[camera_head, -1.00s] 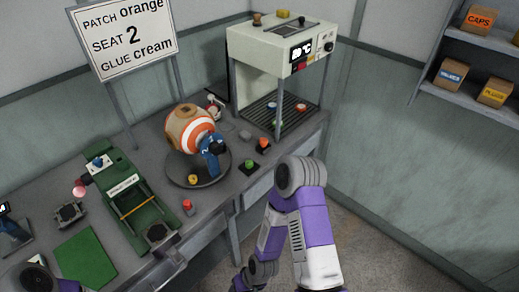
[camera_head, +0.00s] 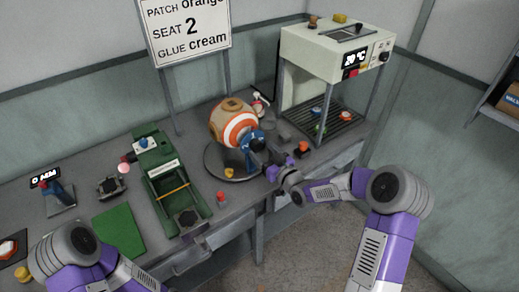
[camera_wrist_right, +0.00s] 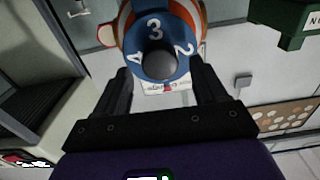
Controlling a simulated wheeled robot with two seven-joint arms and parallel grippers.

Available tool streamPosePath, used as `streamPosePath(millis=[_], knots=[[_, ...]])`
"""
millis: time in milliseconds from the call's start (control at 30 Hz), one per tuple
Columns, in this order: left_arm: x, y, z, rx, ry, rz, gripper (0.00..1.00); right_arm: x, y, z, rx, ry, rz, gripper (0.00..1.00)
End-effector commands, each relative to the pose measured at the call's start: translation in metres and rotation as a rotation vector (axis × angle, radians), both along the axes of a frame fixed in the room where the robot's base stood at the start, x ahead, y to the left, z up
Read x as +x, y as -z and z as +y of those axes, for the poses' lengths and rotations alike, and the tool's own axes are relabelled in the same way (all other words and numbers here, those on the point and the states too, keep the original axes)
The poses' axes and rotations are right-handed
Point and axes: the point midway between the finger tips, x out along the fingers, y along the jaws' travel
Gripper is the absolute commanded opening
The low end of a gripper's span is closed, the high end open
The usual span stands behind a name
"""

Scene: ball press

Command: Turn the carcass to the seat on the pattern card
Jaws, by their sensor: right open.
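The carcass (camera_head: 235,120) is an orange, white and tan ball on a dark round turntable (camera_head: 213,172). A blue numbered hub (camera_head: 252,141) faces the front right. The right wrist view shows this blue hub (camera_wrist_right: 155,38) with 3 in the middle, 4 at left, 2 at right, and a dark round knob (camera_wrist_right: 159,62) at its centre. My right gripper (camera_head: 270,160) is open at the hub, its fingers (camera_wrist_right: 160,85) on either side of the knob; contact is unclear. The pattern card (camera_head: 190,28) reads patch orange, seat 2, glue cream. My left gripper is out of view; only its arm shows.
A white press (camera_head: 335,48) with a slatted bed stands at the back right. A green machine (camera_head: 165,180) and a green mat (camera_head: 119,230) are left of the turntable. Small coloured buttons, red (camera_head: 221,198) and orange (camera_head: 303,147), stand near it.

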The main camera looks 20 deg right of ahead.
Motion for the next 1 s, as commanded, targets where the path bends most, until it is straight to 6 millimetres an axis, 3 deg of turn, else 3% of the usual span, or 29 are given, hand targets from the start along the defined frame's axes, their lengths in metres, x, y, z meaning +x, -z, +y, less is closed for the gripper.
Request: streamPosePath(millis=[200, 533, 1000], knots=[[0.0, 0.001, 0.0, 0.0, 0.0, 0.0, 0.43, 0.021, 0.001, 0.008, 0.001, -0.001, 0.003, 0.71], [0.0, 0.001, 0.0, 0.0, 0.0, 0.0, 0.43, 0.024, 0.001, 0.009, 0.001, 0.0, 0.003, 0.7], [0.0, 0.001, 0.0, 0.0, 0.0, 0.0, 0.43, 0.023, 0.001, 0.009, 0.001, 0.0, 0.004, 0.0]])
